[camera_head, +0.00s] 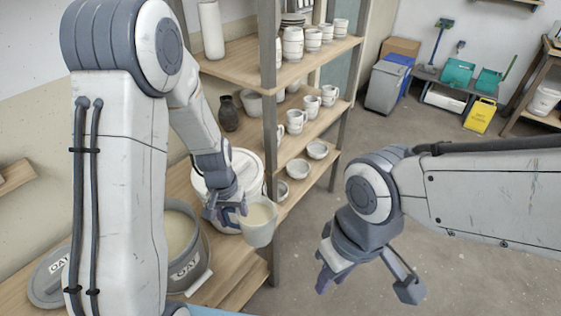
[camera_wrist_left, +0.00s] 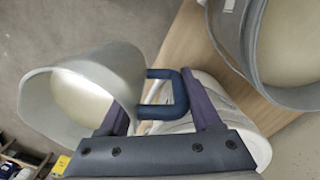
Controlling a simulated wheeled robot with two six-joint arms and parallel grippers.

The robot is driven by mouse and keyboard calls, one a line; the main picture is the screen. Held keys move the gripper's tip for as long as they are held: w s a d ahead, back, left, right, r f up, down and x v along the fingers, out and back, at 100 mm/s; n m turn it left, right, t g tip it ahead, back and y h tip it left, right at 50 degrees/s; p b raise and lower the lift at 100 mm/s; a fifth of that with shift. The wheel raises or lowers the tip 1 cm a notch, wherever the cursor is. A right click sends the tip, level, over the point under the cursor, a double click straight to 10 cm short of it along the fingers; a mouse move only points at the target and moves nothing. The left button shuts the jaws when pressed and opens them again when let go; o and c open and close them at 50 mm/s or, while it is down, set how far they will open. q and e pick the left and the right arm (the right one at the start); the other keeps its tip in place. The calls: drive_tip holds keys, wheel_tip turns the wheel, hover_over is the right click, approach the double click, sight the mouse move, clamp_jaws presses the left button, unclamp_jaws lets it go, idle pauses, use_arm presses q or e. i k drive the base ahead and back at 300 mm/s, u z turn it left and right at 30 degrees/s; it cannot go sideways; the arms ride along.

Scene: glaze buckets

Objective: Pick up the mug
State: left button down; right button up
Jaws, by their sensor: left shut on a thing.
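The mug (camera_head: 258,232) is pale grey with a cream-coloured inside. My left gripper (camera_head: 238,208) is shut on its handle. The mug hangs beside the bench edge, near the shelf post. In the left wrist view the mug (camera_wrist_left: 95,95) is tilted, with its mouth toward the lower left. Its dark blue squared handle (camera_wrist_left: 165,112) lies between the purple fingers of the left gripper (camera_wrist_left: 163,98). My right gripper (camera_head: 367,282) is open and empty over the floor, to the right of the mug.
A grey bucket (camera_head: 190,268) with cream contents stands on the bench, a grey lid (camera_head: 50,284) to its left. A white bucket (camera_head: 247,165) stands behind the left gripper. Wooden shelves (camera_head: 310,113) carry mugs and bowls. Open floor (camera_head: 345,160) lies to the right.

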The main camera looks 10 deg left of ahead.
sight(313, 106)
drive_tip(key=z, duration=1.65)
drive_tip(key=i, duration=2.2)
drive_tip(key=u, duration=2.95)
drive_tip(key=i, duration=0.3)
drive_tip(key=u, duration=0.05)
